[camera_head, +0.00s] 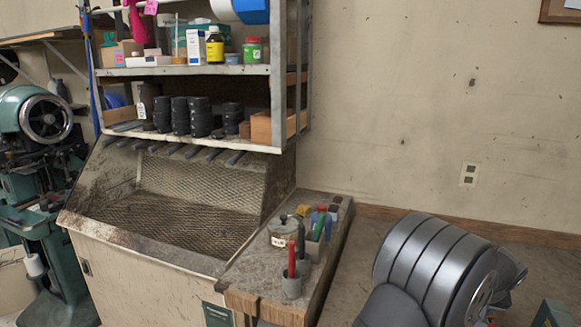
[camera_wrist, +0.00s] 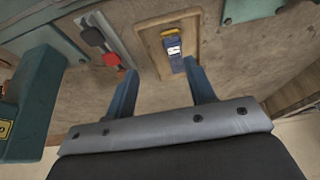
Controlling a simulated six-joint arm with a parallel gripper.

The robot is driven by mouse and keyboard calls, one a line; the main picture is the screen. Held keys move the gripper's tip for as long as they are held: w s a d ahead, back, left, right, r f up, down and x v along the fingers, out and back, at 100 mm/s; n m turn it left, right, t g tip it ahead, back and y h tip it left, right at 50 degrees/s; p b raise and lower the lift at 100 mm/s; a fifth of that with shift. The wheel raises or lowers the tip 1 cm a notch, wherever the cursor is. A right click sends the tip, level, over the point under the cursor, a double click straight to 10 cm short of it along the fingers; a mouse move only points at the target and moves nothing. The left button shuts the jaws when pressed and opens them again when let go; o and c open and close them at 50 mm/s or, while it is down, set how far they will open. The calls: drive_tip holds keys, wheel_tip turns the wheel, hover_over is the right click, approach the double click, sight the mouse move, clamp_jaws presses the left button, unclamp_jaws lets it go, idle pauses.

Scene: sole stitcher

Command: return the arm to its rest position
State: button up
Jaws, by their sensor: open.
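My gripper (camera_wrist: 159,70) shows in the wrist view with its two blue-grey fingers apart and nothing between them. Beyond the fingertips is a wooden panel (camera_wrist: 152,50) bearing a blue item with a yellow top (camera_wrist: 173,44). The fingers look apart from it, though the exact gap is hard to judge. In the head view a large grey banded part of my arm (camera_head: 430,262) fills the lower right. My gripper's fingers cannot be made out there.
A teal machine part (camera_wrist: 40,100) stands left of the fingers, near a metal strip with red and black pieces (camera_wrist: 98,42). In the head view, a bench (camera_head: 250,277) holds a metal pot (camera_head: 283,232) and a cup with a red tool (camera_head: 291,285). A shelf (camera_head: 190,71) stands behind.

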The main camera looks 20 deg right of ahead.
drive_tip(key=s+a+r, duration=0.3)
drive_tip(key=s+r, duration=0.2)
drive_tip(key=s, duration=0.4)
drive_tip(key=s+a, duration=0.3)
drive_tip(key=a, duration=1)
drive_tip(key=s+a, duration=0.4)
drive_tip(key=a, duration=0.9)
drive_tip(key=shift+s+a+f, duration=0.15)
drive_tip(key=shift+a+f, duration=0.15)
drive_tip(key=w+d+r, duration=0.1)
drive_tip(key=d+r, duration=0.1)
drive_tip(key=d, duration=1.3)
drive_tip(key=shift+w+r, duration=0.15)
drive_tip(key=shift+r, duration=0.15)
